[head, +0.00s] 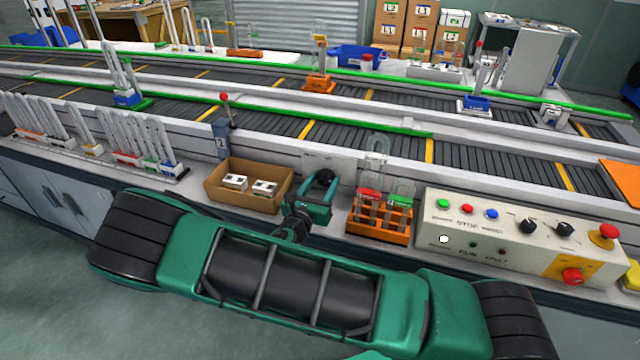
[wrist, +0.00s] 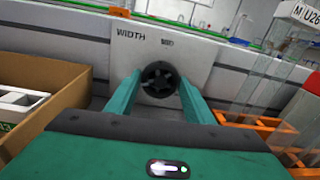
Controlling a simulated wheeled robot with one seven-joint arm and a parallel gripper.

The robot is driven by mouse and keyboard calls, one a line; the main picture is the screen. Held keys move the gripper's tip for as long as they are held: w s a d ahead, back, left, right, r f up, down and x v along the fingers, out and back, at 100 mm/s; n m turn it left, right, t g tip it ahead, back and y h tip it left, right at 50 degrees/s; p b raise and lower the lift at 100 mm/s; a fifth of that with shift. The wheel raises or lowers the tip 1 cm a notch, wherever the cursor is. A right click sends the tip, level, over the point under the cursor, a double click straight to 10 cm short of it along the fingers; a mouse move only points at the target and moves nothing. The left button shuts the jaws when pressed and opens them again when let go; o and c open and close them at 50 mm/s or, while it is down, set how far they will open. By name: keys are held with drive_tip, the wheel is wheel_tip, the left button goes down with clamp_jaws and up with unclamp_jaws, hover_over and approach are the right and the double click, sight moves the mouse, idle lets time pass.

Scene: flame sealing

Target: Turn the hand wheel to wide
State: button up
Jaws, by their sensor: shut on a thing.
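The hand wheel (wrist: 160,79) is a dark, spoked knob on a pale panel (wrist: 205,62) marked WIDTH. A small marking to the right of that word is too small to read. In the wrist view the two green fingers of my gripper stand to the left and right of the wheel, shut on its rim. In the head view my gripper (head: 316,190) reaches the panel at the near side of the conveyor. My own arm and gripper hide most of the wheel there. The wheel's setting cannot be read.
A cardboard box (head: 248,190) with white blocks stands close to the left of my gripper. An orange rack (head: 380,222) with glass tubes stands close to the right. Beyond it is a control panel (head: 470,232) with buttons and knobs. The conveyor (head: 400,145) runs behind.

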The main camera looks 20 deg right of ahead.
drive_tip(key=shift+w+a+n, duration=0.1)
drive_tip(key=shift+a+n, duration=0.05)
drive_tip(key=shift+n, duration=0.7)
drive_tip(key=shift+w+a+n, duration=0.1)
drive_tip(key=shift+a+n, duration=0.05)
drive_tip(key=shift+n, duration=0.7)
drive_tip(key=o, duration=0.9)
drive_tip(key=shift+o, duration=0.7)
drive_tip(key=shift+s+d, duration=0.1)
drive_tip(key=v, duration=1)
drive_tip(key=shift+s+a+f, duration=0.15)
drive_tip(key=shift+s+a, duration=0.1)
